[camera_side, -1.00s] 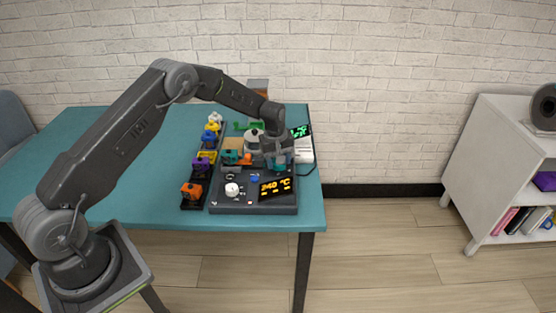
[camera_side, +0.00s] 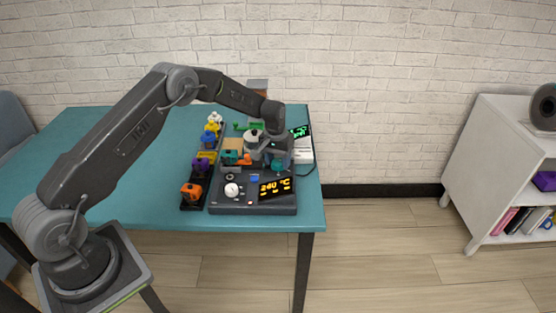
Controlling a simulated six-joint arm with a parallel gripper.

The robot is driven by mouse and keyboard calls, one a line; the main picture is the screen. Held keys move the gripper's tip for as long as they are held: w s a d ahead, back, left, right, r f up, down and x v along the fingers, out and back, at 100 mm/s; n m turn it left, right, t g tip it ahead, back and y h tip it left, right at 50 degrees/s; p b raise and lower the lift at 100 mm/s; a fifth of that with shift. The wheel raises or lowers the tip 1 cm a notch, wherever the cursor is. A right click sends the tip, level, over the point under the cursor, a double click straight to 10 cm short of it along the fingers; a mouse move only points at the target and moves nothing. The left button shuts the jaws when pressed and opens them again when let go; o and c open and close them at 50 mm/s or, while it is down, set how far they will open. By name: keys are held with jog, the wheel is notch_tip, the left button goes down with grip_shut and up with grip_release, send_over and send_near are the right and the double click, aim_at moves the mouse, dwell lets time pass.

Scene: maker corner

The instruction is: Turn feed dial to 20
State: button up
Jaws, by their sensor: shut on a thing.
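My gripper (camera_side: 275,155) is over the back right of the dark control panel (camera_side: 222,208), pointing down. It is shut on a small teal part (camera_side: 277,164) at its fingertips, mostly hidden by the fingers. I cannot tell whether this part is the feed dial. A white round knob (camera_side: 231,190) stands at the panel's front left, apart from my gripper. The panel's display (camera_side: 275,187) glows orange and seems to read 240 °C. No feed scale or the number 20 is readable at this size.
A dark rack with colored pieces, including an orange one (camera_side: 191,191) and a purple one (camera_side: 202,163), runs along the panel's left. The teal table (camera_side: 120,150) is bare on the left.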

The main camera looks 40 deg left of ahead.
aim_at(275, 160)
dwell(0.3)
jog(key=o, duration=0.9)
jog(key=r, duration=0.9)
jog(key=a+r, duration=0.1)
jog(key=r, duration=0.4)
jog(key=shift+s, duration=0.15)
jog(key=shift+f, duration=0.1)
